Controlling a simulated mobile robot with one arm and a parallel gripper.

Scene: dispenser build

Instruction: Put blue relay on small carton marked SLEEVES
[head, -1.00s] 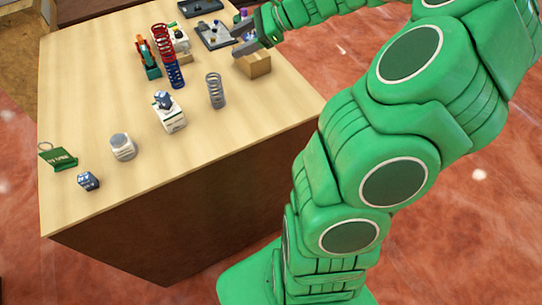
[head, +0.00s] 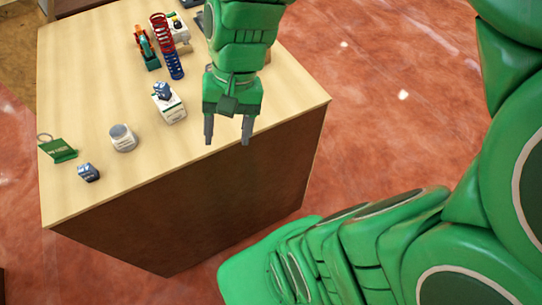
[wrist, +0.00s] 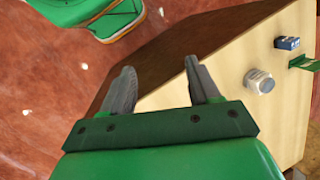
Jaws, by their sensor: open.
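A small dark blue block (head: 88,172), which looks like a relay, sits on the table's near left corner; it also shows in the wrist view (wrist: 287,43). A similar blue block (head: 162,91) rests on top of a small white carton (head: 171,110) with green print. The print is too small to read, so I cannot tell whether it says SLEEVES. My gripper (head: 227,135) is open and empty, fingers pointing down, near the table's right front edge, right of the white carton. In the wrist view my gripper (wrist: 158,75) has nothing between its fingers.
A grey-white round jar (head: 122,138) and a green tag with a ring (head: 59,150) stand near the blue block. A red and blue spring (head: 167,47) and an orange and teal item (head: 147,48) stand farther back. The table's left middle is clear.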

